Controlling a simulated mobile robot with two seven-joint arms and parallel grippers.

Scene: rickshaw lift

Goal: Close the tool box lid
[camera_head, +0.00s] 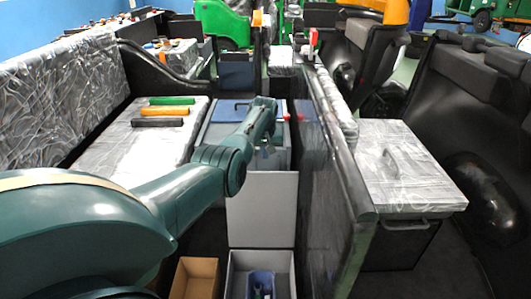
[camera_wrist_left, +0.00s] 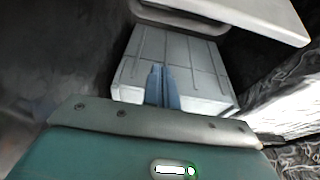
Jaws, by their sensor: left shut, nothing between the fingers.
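A pale grey box with blue corner pieces, which looks like the tool box (camera_head: 218,135), stands in the middle of the head view, partly hidden behind my left arm. My left gripper (camera_head: 265,152) points down over its right part, its fingers small and partly hidden there. In the left wrist view the shut, empty blue-grey fingers (camera_wrist_left: 161,86) show in front of a ribbed pale surface (camera_wrist_left: 185,55). A pale panel with a handle (camera_wrist_left: 245,15), possibly the lid, stands out above that surface. I cannot tell whether the fingers touch anything. My right gripper is not in view.
A plain grey panel (camera_head: 262,205) stands below the box. An open grey bin (camera_head: 282,265) with a blue object and a brown carton (camera_head: 195,278) are in front. A plastic-wrapped bench (camera_head: 140,150) is left; a dark partition (camera_head: 325,170) and wrapped chest (camera_head: 400,170) are right.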

